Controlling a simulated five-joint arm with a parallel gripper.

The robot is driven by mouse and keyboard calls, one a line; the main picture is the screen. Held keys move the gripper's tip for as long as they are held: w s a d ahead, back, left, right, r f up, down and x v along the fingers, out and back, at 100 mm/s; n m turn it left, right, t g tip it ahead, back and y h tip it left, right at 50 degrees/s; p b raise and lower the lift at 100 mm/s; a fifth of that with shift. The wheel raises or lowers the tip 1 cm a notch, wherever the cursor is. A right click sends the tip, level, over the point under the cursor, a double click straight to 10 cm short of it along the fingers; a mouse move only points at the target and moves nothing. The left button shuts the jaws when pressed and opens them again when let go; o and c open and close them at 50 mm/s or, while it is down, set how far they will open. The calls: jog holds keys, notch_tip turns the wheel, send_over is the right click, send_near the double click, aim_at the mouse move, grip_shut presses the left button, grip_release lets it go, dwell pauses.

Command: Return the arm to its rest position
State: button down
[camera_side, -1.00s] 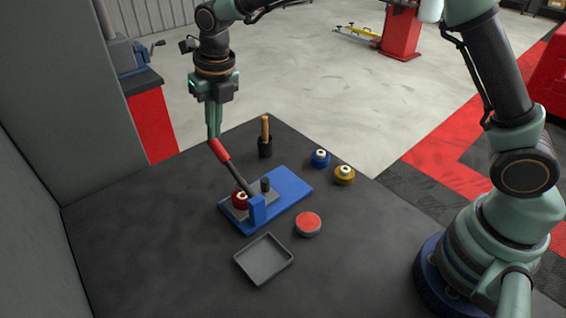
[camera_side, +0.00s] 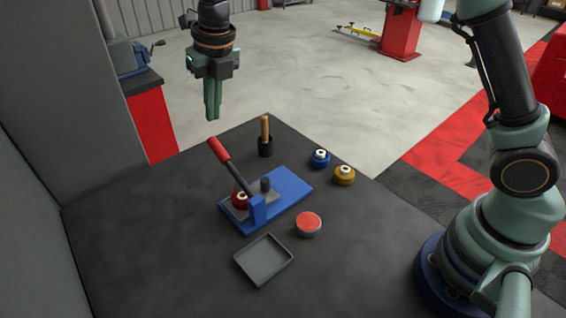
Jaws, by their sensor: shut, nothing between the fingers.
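My gripper (camera_side: 212,117) hangs in the air at the upper left, fingers pointing down. Its fingers are together and hold nothing. It is above and apart from the red-handled lever (camera_side: 219,151) of the blue-based press (camera_side: 291,186). The lever is tilted up to the left. A red part (camera_side: 240,200) sits in the press under the lever's lower end.
A grey tray (camera_side: 264,260) and a red-topped round pad (camera_side: 308,224) lie in front of the press. Behind it are a blue weight (camera_side: 320,158), a yellow weight (camera_side: 344,175) and a wooden-handled tool (camera_side: 265,137) in a black holder. The left tabletop is clear.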

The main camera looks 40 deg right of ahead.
jog(key=s+d+r+m+t, duration=0.2)
jog(key=s+d+r+m, duration=0.55)
jog(key=d+m, duration=0.6)
jog(key=s+d+f+m, duration=0.1)
jog(key=s+d+m, duration=0.2)
jog(key=s+m, duration=0.3)
jog(key=s+d+f+m+t, duration=0.1)
jog(key=s+d+m, duration=0.2)
jog(key=m, duration=1.3)
jog(key=s, duration=0.3)
jog(key=shift+s+f+t+h, duration=0.2)
jog(key=shift+f+t+h, duration=0.1)
jog(key=shift+f+h, duration=0.1)
